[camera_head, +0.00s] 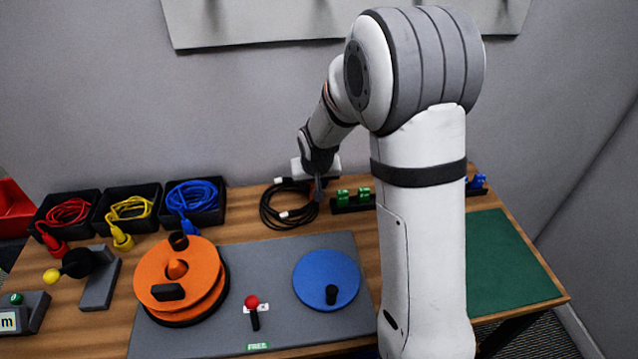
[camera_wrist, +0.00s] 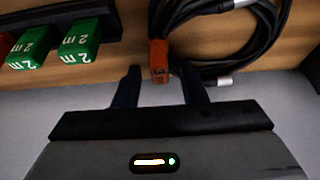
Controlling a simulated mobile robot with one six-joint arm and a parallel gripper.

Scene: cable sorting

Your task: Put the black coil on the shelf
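The black coil (camera_head: 287,205) lies on the wooden table near the wall, as a loose loop of cable with pale connector ends. In the wrist view the coil (camera_wrist: 232,68) is at top right, with an orange-brown tag (camera_wrist: 159,56) around the cable. My gripper (camera_head: 319,188) is low beside the coil's right side. In the wrist view my gripper (camera_wrist: 160,80) has its two fingers apart, with the tag between or just beyond the tips. Contact cannot be told. A pale grey board (camera_head: 250,22) on the wall, perhaps the shelf, is cut off at the top.
Black bins with red, yellow and blue cables (camera_head: 195,198) stand left of the coil. A dark rack with green 2 m tags (camera_wrist: 78,42) is right of it. An orange reel (camera_head: 180,270) and blue disc (camera_head: 327,275) sit in front on a grey mat. A green mat (camera_head: 505,265) is clear.

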